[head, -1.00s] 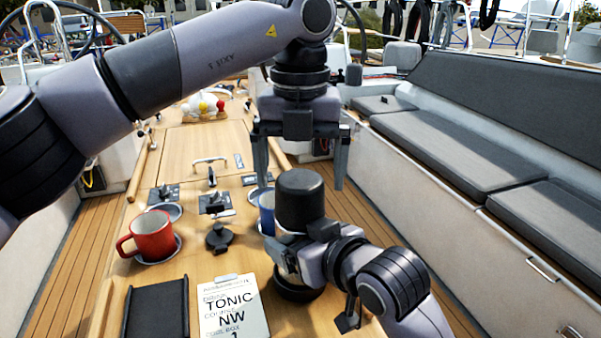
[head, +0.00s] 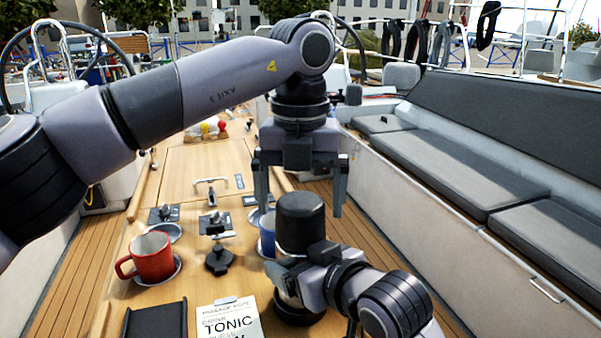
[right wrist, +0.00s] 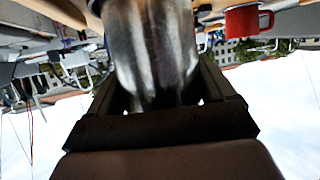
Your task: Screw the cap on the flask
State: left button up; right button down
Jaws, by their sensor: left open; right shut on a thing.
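The flask's dark, rounded cap (head: 300,222) sits on top of the upright flask, apparently in line with it; whether it is threaded cannot be seen. My right gripper (head: 290,280) is shut on the flask, hiding most of its body in the head view. The shiny metal flask body (right wrist: 155,45) shows between the jaws in the right wrist view. The flask's dark lower end (head: 298,312) shows below the gripper. My left gripper (head: 300,210) points down, open and empty, its fingers appearing on either side of the cap. Its exact depth relative to the cap is unclear.
A red mug (head: 152,257) stands on a saucer to the left. A blue mug (head: 267,235) is partly hidden behind the flask. A dark case (head: 155,322) and a printed card (head: 228,322) lie at the table's front. A grey cushioned bench (head: 440,150) runs along the right.

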pick_arm(q)
jog(key=shift+f, duration=1.85)
jog(key=c, duration=1.1)
jog(key=o, duration=1.1)
jog(key=shift+o, duration=0.2)
jog(key=shift+r, duration=2.3)
notch_tip(320, 180, up, 12)
